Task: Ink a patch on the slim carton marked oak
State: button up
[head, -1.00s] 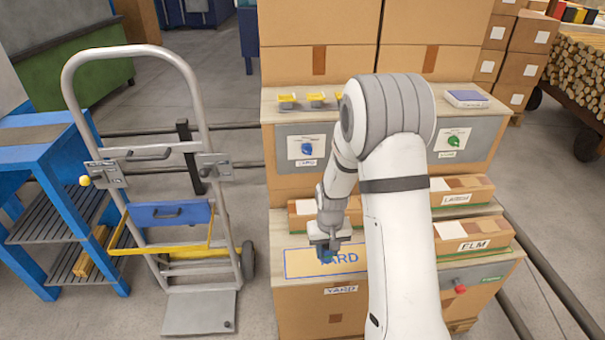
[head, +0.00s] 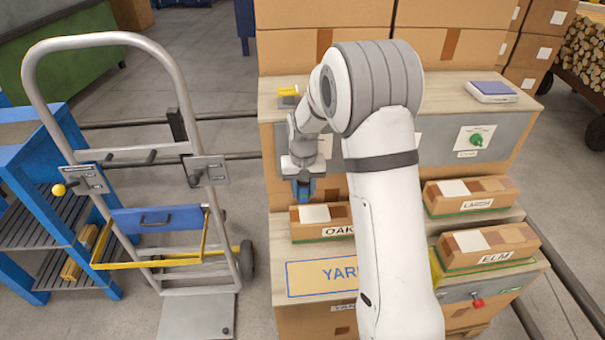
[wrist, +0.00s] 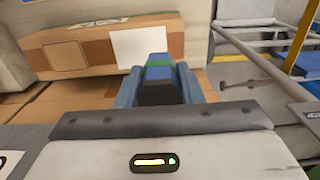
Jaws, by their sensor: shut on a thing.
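The slim carton marked OAK (head: 335,232) lies on the lower bench, and part of its label end is hidden behind my arm. A plain white patch (head: 315,213) is on its top. My gripper (head: 303,188) is above and behind the carton's left end. It is shut on a small dark blue tool with a green band (wrist: 158,72), held clear of the carton in the head view. The wrist view shows a brown carton (wrist: 85,55) with a white patch (wrist: 138,50) just beyond the tool. The tool's far end overlaps the patch's lower edge in that picture.
Slim cartons marked LARCH (head: 470,203) and ELM (head: 495,257) lie to the right. A YARD panel (head: 305,280) is in front. A yellow-topped item (head: 288,93) and a scale-like pad (head: 492,91) sit on the upper shelf. A hand truck (head: 150,160) stands left.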

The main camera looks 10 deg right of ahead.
jog(key=shift+w+a, duration=0.15)
jog(key=shift+w, duration=0.15)
jog(key=shift+f, duration=0.1)
notch_tip(320, 180, down, 8)
jog(key=b, duration=0.5)
jog(key=shift+d+r, duration=0.25)
jog(key=shift+d, duration=0.15)
jog(key=shift+c, duration=0.4)
jog(key=shift+d, duration=3.5)
jog(key=shift+a, duration=3.95)
jog(key=shift+d+r+p, duration=0.1)
jog(key=shift+r+p, duration=2.4)
jog(key=shift+r, duration=1.6)
